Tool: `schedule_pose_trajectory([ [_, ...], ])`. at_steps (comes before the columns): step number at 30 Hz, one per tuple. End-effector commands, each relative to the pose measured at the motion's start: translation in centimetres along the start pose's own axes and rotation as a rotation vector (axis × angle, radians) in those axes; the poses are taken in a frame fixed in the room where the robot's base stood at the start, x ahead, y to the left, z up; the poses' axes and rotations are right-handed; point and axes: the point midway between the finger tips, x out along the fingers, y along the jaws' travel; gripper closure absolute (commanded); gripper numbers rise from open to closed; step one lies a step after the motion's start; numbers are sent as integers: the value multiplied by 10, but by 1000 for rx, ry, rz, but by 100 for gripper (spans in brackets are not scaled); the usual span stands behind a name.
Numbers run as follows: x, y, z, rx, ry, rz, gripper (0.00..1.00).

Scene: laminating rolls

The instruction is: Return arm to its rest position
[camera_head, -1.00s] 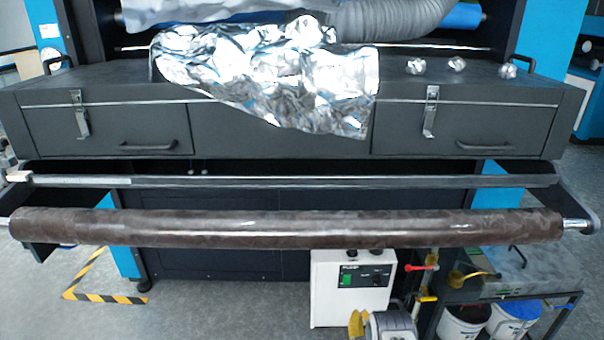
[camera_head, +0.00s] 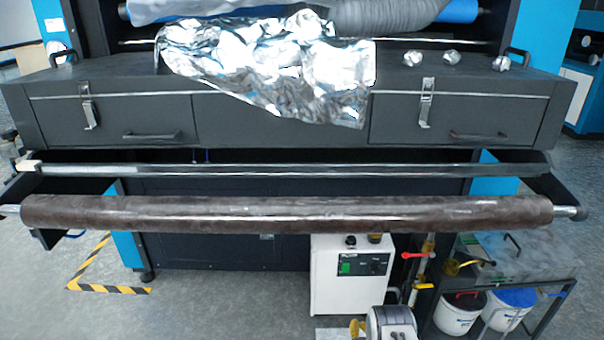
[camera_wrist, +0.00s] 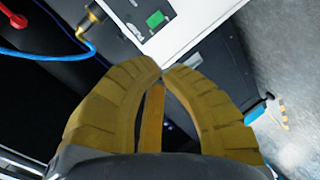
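My gripper (camera_wrist: 162,72) shows in the wrist view with its two ribbed yellow-brown fingers curving together, tips touching or nearly so. Nothing is visible between them. In the head view my grey wrist part shows at the bottom edge, right of centre, with only a sliver of a yellow finger (camera_head: 355,329); the rest is cut off by the frame. The gripper is low in front of the machine, near the white pump box (camera_head: 350,275), which also shows beyond the fingers in the wrist view (camera_wrist: 190,22).
A long brown roll (camera_head: 290,214) spans the machine's front, with a thin bar (camera_head: 290,170) behind it. Crumpled foil (camera_head: 275,75) drapes over the drawer unit. A cart with buckets (camera_head: 460,313) stands at right. The floor at left is open, with striped tape (camera_head: 112,289).

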Motion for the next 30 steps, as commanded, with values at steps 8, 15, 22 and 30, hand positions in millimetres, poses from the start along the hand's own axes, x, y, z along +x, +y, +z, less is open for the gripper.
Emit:
schedule_pose_trajectory([
  [8, -32, -98, 40, 292, -233, -394, 100],
  [15, -146, -191, 78, 533, -652, -808, 100],
  [22, -269, -196, 80, 662, -1118, -1081, 100],
  [30, -362, -84, 34, 706, -1589, -1206, 100],
])
